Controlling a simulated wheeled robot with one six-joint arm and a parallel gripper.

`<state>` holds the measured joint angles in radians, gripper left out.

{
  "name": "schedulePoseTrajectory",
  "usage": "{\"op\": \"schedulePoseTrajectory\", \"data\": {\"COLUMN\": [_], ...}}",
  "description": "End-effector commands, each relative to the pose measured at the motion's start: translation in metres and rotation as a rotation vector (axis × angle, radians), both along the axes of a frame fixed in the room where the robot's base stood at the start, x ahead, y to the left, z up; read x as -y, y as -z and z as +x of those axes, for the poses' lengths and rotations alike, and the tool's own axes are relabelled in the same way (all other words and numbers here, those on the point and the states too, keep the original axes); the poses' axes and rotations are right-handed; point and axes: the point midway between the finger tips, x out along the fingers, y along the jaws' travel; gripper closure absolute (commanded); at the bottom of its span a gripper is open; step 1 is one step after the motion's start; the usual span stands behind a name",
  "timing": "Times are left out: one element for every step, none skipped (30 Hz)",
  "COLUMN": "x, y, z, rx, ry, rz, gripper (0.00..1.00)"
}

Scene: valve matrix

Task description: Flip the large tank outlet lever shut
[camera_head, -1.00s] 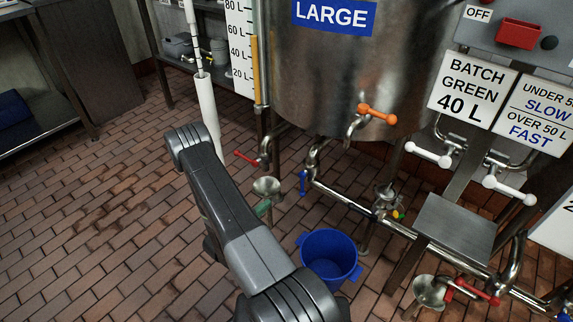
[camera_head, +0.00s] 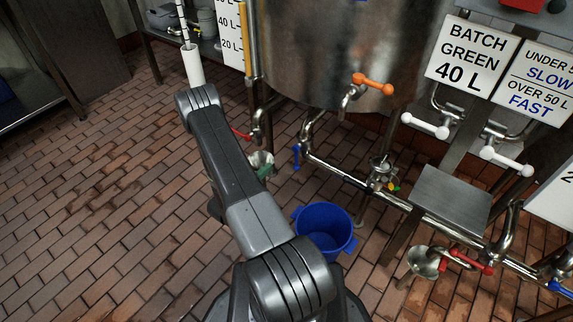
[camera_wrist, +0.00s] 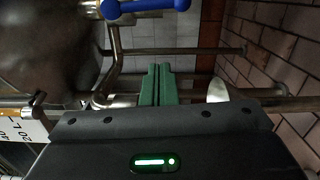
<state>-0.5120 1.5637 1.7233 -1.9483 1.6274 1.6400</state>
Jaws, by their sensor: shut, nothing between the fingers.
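The large steel tank (camera_head: 310,50) fills the top middle of the head view. An orange lever (camera_head: 373,84) is on a tap at its front. A blue lever (camera_head: 296,157) hangs down at the pipe elbow below the tank. A blue lever (camera_wrist: 145,7) also shows at the top of the wrist view. A red lever (camera_head: 241,134) is partly hidden by my arm. My gripper's green fingers (camera_wrist: 158,85) are shut and empty, below the blue lever in the wrist view and apart from it. In the head view only a bit of green (camera_head: 264,172) shows, by a funnel.
The funnel (camera_head: 262,158) stands near my gripper. A blue bucket (camera_head: 325,230) is on the brick floor to the right of my arm. Pipes, a steel plate (camera_head: 450,198) and white-handled valves (camera_head: 425,125) crowd the right. The floor at left is clear.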

Motion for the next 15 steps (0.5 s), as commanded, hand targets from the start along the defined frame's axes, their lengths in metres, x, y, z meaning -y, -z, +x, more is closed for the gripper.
{"op": "schedulePoseTrajectory", "data": {"x": [0.007, 0.01, 0.015, 0.017, 0.021, 0.025, 0.029, 0.032, 0.037, 0.039, 0.043, 0.05, 0.054, 0.058, 0.062], "y": [0.001, 0.001, 0.001, 0.001, 0.001, 0.001, 0.001, 0.001, 0.001, 0.001, 0.001, 0.001, 0.0, 0.0, -0.001], "z": [0.007, 0.011, 0.016, 0.02, 0.024, 0.03, 0.034, 0.038, 0.043, 0.047, 0.049, 0.043, 0.041, 0.039, 0.037], "rx": [0.002, 0.002, 0.002, 0.003, 0.003, 0.003, 0.003, 0.002, 0.003, 0.003, 0.002, -0.002, -0.002, -0.002, -0.002], "ry": [0.006, 0.005, 0.006, 0.004, 0.006, 0.004, 0.006, 0.004, 0.005, 0.004, 0.004, 0.004, 0.003, 0.003, 0.003], "rz": [0.001, 0.0, 0.001, 0.002, 0.001, 0.0, 0.0, 0.001, 0.0, 0.0, -0.001, -0.002, -0.002, -0.002, -0.002], "gripper": [1.0, 1.0, 1.0, 1.0, 1.0, 1.0, 1.0, 1.0, 1.0, 1.0, 1.0, 1.0, 1.0, 1.0, 1.0]}}
